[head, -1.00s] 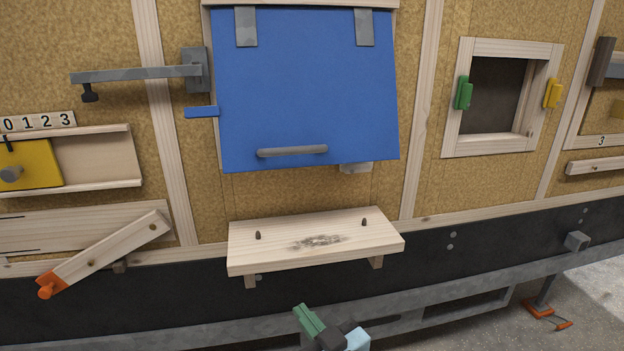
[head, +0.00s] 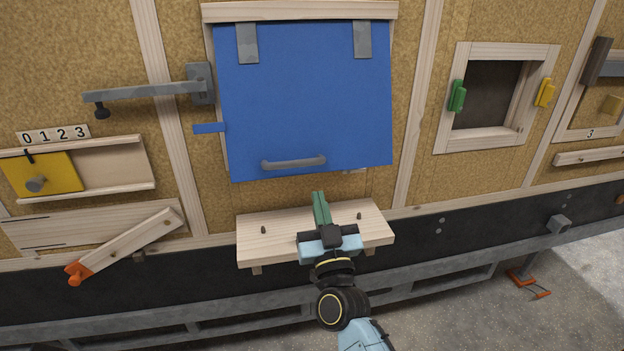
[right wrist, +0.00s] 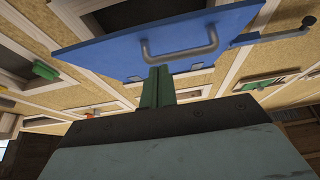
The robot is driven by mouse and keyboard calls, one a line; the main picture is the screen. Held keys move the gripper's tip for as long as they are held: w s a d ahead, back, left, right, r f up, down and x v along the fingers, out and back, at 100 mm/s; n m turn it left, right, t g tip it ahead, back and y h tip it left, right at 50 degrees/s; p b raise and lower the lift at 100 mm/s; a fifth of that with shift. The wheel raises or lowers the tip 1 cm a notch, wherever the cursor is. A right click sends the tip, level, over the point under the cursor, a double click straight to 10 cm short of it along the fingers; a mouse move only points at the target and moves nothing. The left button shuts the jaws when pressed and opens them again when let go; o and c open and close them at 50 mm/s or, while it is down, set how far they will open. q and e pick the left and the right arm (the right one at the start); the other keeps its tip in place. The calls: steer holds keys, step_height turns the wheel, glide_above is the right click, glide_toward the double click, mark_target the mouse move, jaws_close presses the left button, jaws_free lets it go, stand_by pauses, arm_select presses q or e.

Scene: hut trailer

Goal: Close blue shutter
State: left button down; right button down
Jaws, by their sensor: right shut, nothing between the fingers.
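The blue shutter (head: 305,95) hangs from two grey hinge straps at its top edge, with a grey bar handle (head: 294,163) near its bottom edge. In the right wrist view the shutter (right wrist: 110,48) stands out from the wall, with part of a dark framed opening (right wrist: 135,12) showing past its edge. My right gripper (head: 319,196) has its green fingers together, empty, below the handle and over the small shelf. In the right wrist view the fingertips (right wrist: 157,72) appear close to the handle (right wrist: 180,50); contact is not clear. My left gripper is not in view.
A wooden shelf (head: 265,245) with small pegs juts out below the shutter. A grey latch arm (head: 145,91) and a blue tab (head: 209,128) are at the shutter's left. A framed window (head: 445,130) with green and yellow catches is to the right.

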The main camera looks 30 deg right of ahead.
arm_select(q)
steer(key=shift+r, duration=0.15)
arm_select(e)
steer(key=w+d, duration=0.1)
steer(key=w, duration=0.6)
steer(key=shift+d+r, duration=0.15)
steer(key=shift+d, duration=0.15)
